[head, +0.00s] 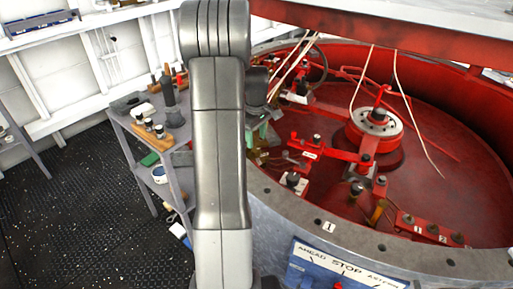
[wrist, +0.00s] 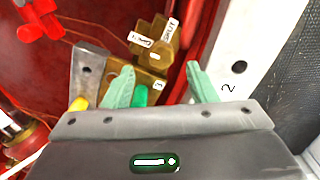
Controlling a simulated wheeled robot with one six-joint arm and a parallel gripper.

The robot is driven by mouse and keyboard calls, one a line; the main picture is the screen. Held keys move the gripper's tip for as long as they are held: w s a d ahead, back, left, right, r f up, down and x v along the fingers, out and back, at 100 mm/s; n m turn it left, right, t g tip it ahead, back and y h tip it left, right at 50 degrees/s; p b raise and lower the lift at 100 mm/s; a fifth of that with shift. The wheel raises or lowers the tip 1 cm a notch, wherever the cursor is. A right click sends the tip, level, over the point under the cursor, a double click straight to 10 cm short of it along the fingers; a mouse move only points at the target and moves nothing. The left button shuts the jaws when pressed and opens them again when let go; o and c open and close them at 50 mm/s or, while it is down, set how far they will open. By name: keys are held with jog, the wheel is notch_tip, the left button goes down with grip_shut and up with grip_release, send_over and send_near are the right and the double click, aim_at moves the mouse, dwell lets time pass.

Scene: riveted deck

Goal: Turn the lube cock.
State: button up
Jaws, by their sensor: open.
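The brass fitting that looks like the lube cock (wrist: 155,38) shows at the upper middle of the wrist view, with small white labels on it; one seems to read SHUT. A brass block with a white tag marked 3 sits just below it. My gripper (wrist: 157,72) is open, with pale green fingers spread to either side below the cock. The fingers look empty, and I cannot tell whether either touches the brass. A darker green piece (wrist: 140,95) shows between the fingers, partly hidden by the gripper body. In the head view, brass parts (head: 257,157) show beside my arm, which partly covers them.
A grey metal plate (wrist: 87,72) with a hole stands left of the fingers. A pale rim (wrist: 232,62) marked 2 is close on the right. The red drum (head: 450,165) holds red linkages and hanging cords. A grey tool bench (head: 130,125) stands left of my arm.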

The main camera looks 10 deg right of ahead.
aim_at(256, 149)
jog(key=shift+f, duration=2.55)
jog(key=c, duration=1)
